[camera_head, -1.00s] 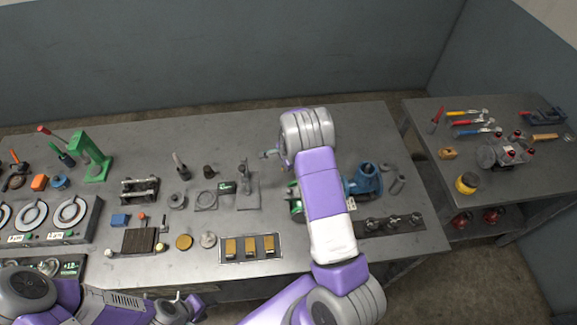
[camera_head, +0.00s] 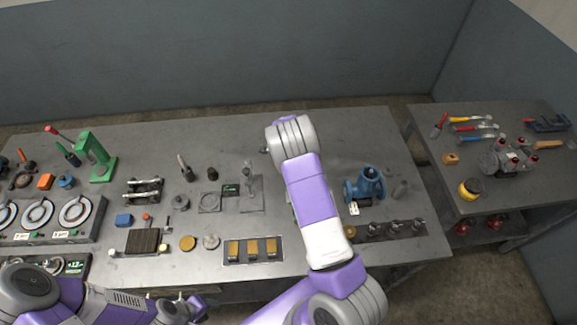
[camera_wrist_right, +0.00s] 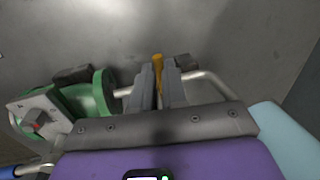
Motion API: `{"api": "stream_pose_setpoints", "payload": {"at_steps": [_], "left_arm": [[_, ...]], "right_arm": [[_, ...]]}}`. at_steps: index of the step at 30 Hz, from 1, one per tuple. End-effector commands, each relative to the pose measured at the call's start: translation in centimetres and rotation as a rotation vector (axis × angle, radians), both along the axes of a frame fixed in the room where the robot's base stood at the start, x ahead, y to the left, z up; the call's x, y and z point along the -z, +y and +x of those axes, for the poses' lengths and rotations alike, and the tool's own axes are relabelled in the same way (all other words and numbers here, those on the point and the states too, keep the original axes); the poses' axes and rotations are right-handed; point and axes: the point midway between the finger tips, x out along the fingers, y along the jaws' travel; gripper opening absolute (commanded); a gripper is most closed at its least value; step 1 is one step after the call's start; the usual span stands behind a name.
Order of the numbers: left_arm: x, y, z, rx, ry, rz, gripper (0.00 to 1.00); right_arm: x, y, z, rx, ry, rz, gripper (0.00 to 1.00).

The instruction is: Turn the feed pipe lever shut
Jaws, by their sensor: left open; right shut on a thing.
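The feed pipe lever (camera_wrist_right: 157,62) shows in the right wrist view as a small orange-yellow handle end between the fingers. My right gripper (camera_wrist_right: 160,75) is shut on it. A pale metal pipe (camera_wrist_right: 212,82) passes beside the fingers, and the lever's base is hidden behind them. In the head view my right forearm covers the right gripper and the lever. My left gripper (camera_head: 192,307) is open and empty, low at the front edge of the bench, partly cut by the frame.
A green machine body (camera_wrist_right: 98,92) stands left of the right fingers. In the head view, a blue pump-like casting (camera_head: 368,186) stands right of my forearm, behind a dark rack (camera_head: 388,232). A green press (camera_head: 97,160) stands at left. The bench's back strip is clear.

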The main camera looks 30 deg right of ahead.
Motion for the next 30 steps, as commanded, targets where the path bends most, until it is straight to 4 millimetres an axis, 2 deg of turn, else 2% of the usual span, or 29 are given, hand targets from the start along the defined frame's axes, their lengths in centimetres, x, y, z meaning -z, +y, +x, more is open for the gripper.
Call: {"api": "stream_pose_setpoints", "payload": {"at_steps": [2,3,8,18,30], "left_arm": [[0.0,0.0,0.0,0.000,0.000,0.000,0.43],[0.0,0.0,0.0,0.000,0.000,0.000,0.43],[0.0,0.0,0.0,0.000,0.000,0.000,0.43],[0.0,0.0,0.0,0.000,0.000,0.000,0.43],[0.1,0.0,0.0,0.000,0.000,0.000,0.43]], "right_arm": [[0.0,0.2,0.0,-0.001,0.001,0.002,0.00],[0.0,0.2,0.0,-0.002,0.001,0.003,0.14],[0.0,0.1,0.0,-0.001,0.000,0.002,0.38],[-0.5,0.1,0.0,-0.002,-0.001,0.000,0.38],[-6.4,0.7,-1.0,-0.004,-0.002,0.002,0.38]]}}
